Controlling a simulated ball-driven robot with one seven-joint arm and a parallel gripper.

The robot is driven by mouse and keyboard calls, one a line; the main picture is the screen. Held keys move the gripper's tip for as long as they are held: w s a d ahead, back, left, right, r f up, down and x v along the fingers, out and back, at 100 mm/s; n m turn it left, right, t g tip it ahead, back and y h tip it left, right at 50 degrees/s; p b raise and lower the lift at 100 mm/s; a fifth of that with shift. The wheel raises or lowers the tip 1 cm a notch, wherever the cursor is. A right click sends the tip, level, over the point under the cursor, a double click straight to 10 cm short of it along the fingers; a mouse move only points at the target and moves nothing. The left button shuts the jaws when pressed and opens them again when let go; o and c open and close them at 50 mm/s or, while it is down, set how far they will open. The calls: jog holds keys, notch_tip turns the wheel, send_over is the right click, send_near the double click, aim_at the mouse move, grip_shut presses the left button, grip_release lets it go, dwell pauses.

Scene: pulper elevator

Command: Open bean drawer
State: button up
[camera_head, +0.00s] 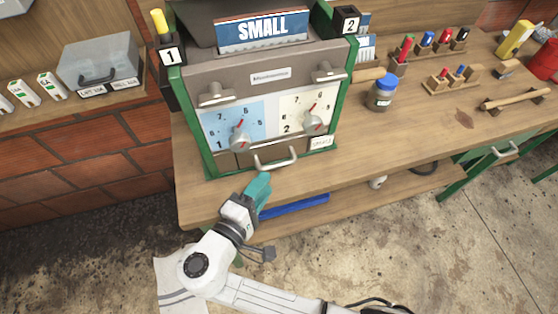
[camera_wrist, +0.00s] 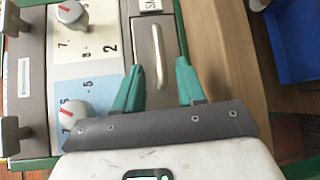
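The bean drawer (camera_head: 243,158) is a flat grey-brown front at the bottom of the green-framed machine marked SMALL. It looks closed, and it also shows in the wrist view (camera_wrist: 144,38). Its pale bar handle (camera_head: 275,161) stands out from the front; in the wrist view the handle (camera_wrist: 158,52) appears between my fingertips. My gripper (camera_head: 260,188) has teal fingers and is in front of the drawer, just below the handle in the head view. In the wrist view the fingers (camera_wrist: 158,72) are apart with nothing gripped. The remaining distance to the handle is hard to judge.
Two dial knobs (camera_head: 240,137) (camera_head: 313,121) sit above the drawer on the machine face. A blue tray (camera_head: 295,206) lies on the shelf below. A blue-lidded jar (camera_head: 382,93) stands right of the machine. The wooden worktop (camera_head: 400,140) in front of it is clear.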

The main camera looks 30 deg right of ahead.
aim_at(278, 164)
jog(key=p+x, duration=0.1)
jog(key=x, duration=0.7)
jog(key=shift+s, duration=0.1)
grip_shut()
dwell(0.4)
